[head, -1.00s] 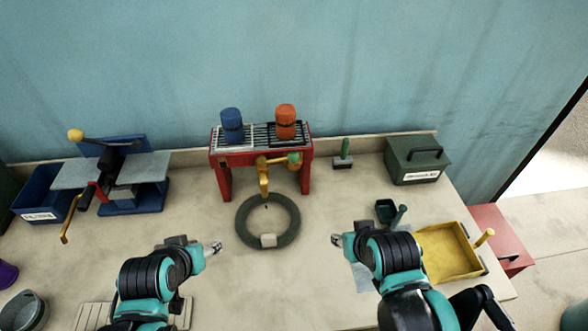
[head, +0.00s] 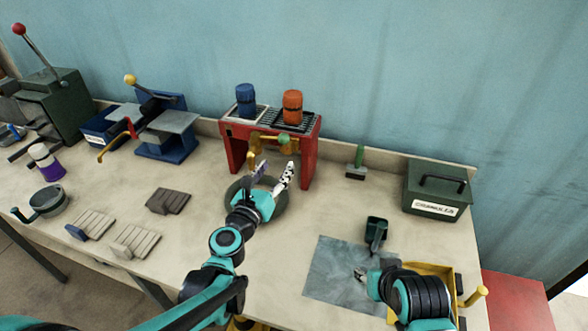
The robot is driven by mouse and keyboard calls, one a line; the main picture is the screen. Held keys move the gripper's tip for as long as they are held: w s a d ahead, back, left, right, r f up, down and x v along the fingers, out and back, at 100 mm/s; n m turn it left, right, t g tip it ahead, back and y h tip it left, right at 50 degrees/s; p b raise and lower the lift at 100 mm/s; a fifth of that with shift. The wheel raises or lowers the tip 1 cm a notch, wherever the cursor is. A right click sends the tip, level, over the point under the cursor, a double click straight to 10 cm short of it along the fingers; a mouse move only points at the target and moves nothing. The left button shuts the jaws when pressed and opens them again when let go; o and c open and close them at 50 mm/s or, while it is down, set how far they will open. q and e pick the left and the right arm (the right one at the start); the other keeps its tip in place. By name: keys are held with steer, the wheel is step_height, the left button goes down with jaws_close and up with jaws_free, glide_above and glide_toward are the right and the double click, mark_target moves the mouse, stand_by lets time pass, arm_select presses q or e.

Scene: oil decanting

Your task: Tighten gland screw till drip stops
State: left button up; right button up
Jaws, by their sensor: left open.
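The brass tap (head: 251,157) hangs under the front of the red stand (head: 310,155), with a green part (head: 285,140) at its right. The gland screw is too small to make out, and I cannot tell whether oil drips. My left gripper (head: 272,171) is open and empty. Its fingers point up towards the stand, just below and in front of the tap. The dark green ring (head: 280,205) lies on the bench under it, partly hidden by the gripper. My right gripper (head: 360,273) is low over the grey-blue sheet; its jaws are too small to judge.
A green brush (head: 357,163), a green box (head: 437,192), a dark scoop (head: 376,230) and a yellow tray (head: 440,272) are at the right. A blue press (head: 165,130) stands left.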

mark_target(285, 150)
steer(key=shift+d+f, duration=0.15)
steer(key=shift+s+d+f, duration=0.1)
steer(key=shift+s, duration=0.05)
arm_select(q)
steer(key=shift+n+y, duration=0.3)
steer(key=shift+n, duration=0.6)
steer(key=x, duration=0.2)
steer(key=b+x, duration=0.1)
steer(key=x, duration=0.1)
steer(key=b+x, duration=0.1)
steer(key=x, duration=0.2)
steer(key=shift+a+f, duration=0.15)
steer(key=shift+f, duration=0.1)
arm_select(e)
step_height(285, 150, down, 2)
arm_select(q)
steer(key=shift+w+r, duration=0.1)
steer(key=shift+w, duration=0.35)
arm_select(e)
steer(key=shift+f, duration=0.1)
arm_select(q)
steer(key=shift+c, duration=0.3)
steer(key=c, duration=1.1)
